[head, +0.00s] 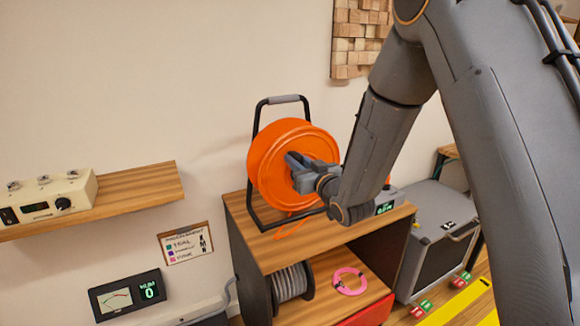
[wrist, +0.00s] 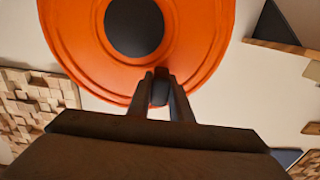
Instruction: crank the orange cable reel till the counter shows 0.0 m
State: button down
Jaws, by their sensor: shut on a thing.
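The orange cable reel (head: 267,150) stands in a black frame on top of a wooden cabinet, and its face fills the upper part of the wrist view (wrist: 75,40). A black hub (wrist: 134,27) sits in the middle of the face. My gripper (head: 292,165) is at the front of the reel. In the wrist view my gripper (wrist: 160,88) is shut on a small dark crank knob (wrist: 160,92) near the rim. The counter (head: 384,208) is a small box with green digits on the cabinet, partly behind my arm; its digits are too small to read.
The wooden cabinet (head: 238,222) has a lower shelf with a grey cable spool (head: 290,282) and a pink coil (head: 350,282). A wall shelf (head: 130,195) with a beige device is at left. A HUM meter (head: 127,295) shows 0. A grey case (head: 437,235) stands at right.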

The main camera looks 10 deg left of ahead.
jog(key=shift+w+d+r, duration=0.25)
jog(key=shift+w+d, duration=0.2)
jog(key=shift+d, duration=0.25)
jog(key=shift+w+d+r, duration=0.25)
jog(key=shift+w+d, duration=0.15)
jog(key=shift+d, duration=0.25)
jog(key=c, duration=2.5)
grip_release()
jog(key=shift+w+d+b, duration=0.25)
jog(key=shift+w+d, duration=0.25)
jog(key=shift+d, duration=0.25)
jog(key=shift+w+d+b, duration=0.2)
jog(key=shift+w+d, duration=0.25)
jog(key=shift+d, duration=0.25)
jog(key=shift+c, duration=0.2)
jog(key=o, duration=1.1)
jog(key=shift+w+d, duration=0.2)
jog(key=shift+d, duration=0.15)
jog(key=shift+a, duration=0.2)
jog(key=shift+s+a+r, duration=0.1)
jog(key=shift+a+r, duration=0.05)
jog(key=p+v, duration=0.1)
jog(key=v, duration=0.8)
jog(key=shift+p, duration=0.35)
